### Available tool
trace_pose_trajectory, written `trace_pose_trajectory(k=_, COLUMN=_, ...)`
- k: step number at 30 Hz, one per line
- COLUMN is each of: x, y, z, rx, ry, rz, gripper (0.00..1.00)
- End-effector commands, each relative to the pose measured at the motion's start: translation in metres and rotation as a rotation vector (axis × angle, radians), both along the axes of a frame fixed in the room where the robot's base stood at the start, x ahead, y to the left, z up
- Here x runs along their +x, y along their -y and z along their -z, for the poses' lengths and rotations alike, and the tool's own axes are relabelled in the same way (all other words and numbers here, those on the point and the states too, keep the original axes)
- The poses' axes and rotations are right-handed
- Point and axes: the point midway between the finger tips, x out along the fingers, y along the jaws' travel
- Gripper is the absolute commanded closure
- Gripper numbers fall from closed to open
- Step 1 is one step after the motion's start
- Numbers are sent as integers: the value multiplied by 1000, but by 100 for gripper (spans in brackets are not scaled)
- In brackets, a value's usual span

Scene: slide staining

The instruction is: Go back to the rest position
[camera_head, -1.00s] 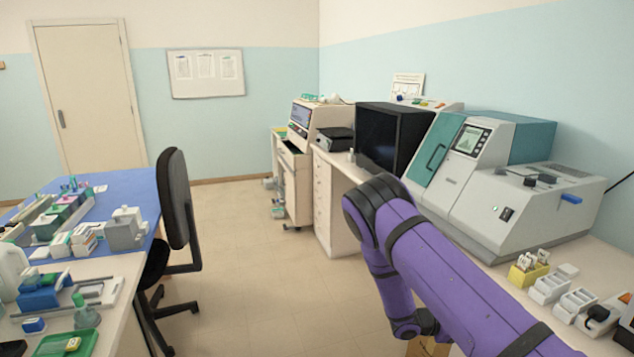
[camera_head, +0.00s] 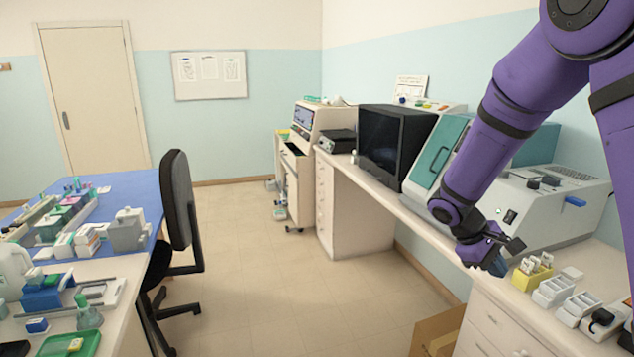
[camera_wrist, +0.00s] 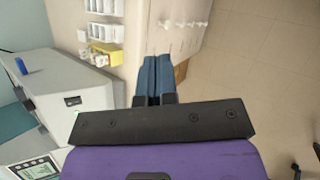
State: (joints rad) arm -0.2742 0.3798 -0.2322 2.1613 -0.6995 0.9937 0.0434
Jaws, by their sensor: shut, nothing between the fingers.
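My gripper (camera_head: 499,266) hangs at the end of my purple arm on the right of the head view, by the front edge of the right-hand counter. In the wrist view my gripper (camera_wrist: 155,62) shows two blue fingers side by side, shut with nothing between them. In the head view the fingers are small and partly hidden by the wrist.
A yellow slide holder (camera_head: 531,272) and white racks (camera_head: 554,291) stand on the counter close to my gripper. The grey-teal machine (camera_head: 530,215) is behind my arm. A cardboard box (camera_head: 436,333) is on the floor below. The floor (camera_head: 300,270) between chair (camera_head: 176,200) and counter is clear.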

Motion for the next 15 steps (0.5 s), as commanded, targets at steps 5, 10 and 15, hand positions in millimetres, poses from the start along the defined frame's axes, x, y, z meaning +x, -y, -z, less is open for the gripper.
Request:
trace_pose_trajectory(k=5, x=-28, y=-6, z=-44, rx=112, ry=111, rz=76, gripper=100)
trace_pose_trajectory(k=10, x=-56, y=-13, z=-79, rx=213, ry=210, rz=137, gripper=100)
trace_pose_trajectory(k=15, x=-87, y=-21, z=-111, rx=310, ry=311, rz=192, gripper=100)
